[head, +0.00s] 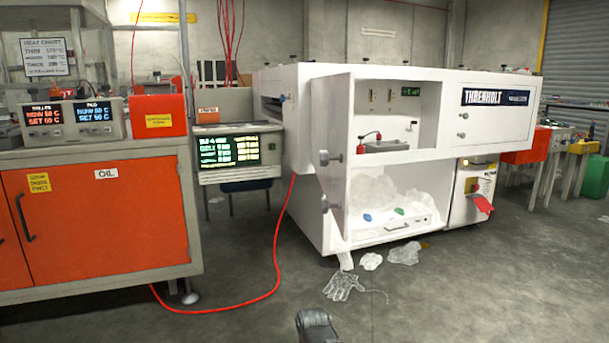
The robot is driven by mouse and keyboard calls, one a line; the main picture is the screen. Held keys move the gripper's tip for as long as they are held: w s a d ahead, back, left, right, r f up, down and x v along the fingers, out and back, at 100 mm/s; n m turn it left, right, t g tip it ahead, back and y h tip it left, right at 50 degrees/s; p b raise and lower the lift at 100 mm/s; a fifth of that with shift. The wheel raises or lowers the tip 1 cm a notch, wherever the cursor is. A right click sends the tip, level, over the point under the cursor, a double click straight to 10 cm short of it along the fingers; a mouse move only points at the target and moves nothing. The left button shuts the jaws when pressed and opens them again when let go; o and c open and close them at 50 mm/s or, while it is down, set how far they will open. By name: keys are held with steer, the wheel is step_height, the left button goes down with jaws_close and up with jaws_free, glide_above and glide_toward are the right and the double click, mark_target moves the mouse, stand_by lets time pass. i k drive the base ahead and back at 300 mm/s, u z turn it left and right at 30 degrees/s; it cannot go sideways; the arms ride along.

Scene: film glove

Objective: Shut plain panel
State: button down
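A plain white panel (331,115) stands swung out at the left front of the white machine (290,165), seen at a steep angle. It has no lettering, and a round grey knob (334,158) is near its lower edge. A second knob (324,204) sits below, on a white lower panel (333,190) that also seems to stand open. The upper bay (390,95) and lower bay are exposed. The dark end of my gripper (316,325) shows at the bottom edge, well short of the panel and apart from it. Its fingers cannot be made out.
A lettered panel (490,98) on the right front looks shut. Clear film (405,253) and a pale glove (343,287) lie on the floor before the machine. A red cable (277,270) crosses the floor.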

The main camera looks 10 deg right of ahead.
mark_target(332, 104)
steer(key=u, duration=2.2)
steer(key=i, duration=0.9)
steer(key=z, duration=0.4)
